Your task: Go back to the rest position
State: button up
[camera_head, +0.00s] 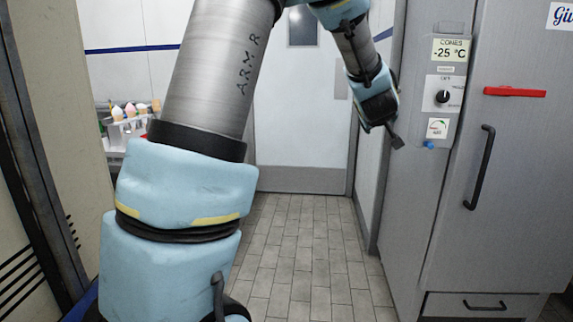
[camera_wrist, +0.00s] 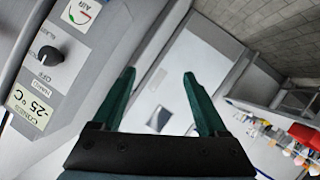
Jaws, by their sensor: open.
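My gripper (camera_wrist: 158,88) shows in the wrist view with its two green fingers spread apart and nothing between them. In the head view my gripper (camera_head: 394,138) is at the end of my raised arm, beside the control panel of the grey freezer cabinet. The head view does not show a clear gap between the fingers. My arm fills the left and middle of the head view and hides part of the room behind it.
The grey cabinet (camera_head: 520,155) at right has a black handle (camera_head: 479,168), a red latch (camera_head: 514,92) and a black knob (camera_head: 442,96). A rack of cones (camera_head: 128,112) stands at left, partly hidden. The tiled floor (camera_head: 310,245) is clear up to a door (camera_head: 300,120).

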jog(key=s+a+f+m+g+y+p, duration=0.15)
jog(key=s+a+f, duration=0.25)
jog(key=a, duration=0.4)
jog(key=s+a+f+m+g+y+p, duration=0.1)
jog(key=s+a+f+g, duration=0.25)
jog(key=a, duration=0.55)
jog(key=s+a+f+g+y, duration=0.1)
jog(key=s+a+f+g, duration=0.2)
jog(key=s+a, duration=0.5)
jog(key=s+a+f+g+y+p, duration=0.1)
jog(key=s+a+f+g+y, duration=0.1)
jog(key=s+a, duration=0.6)
jog(key=shift+s+f+g, duration=0.4)
jog(key=shift+s+f, duration=0.15)
jog(key=shift+s, duration=0.05)
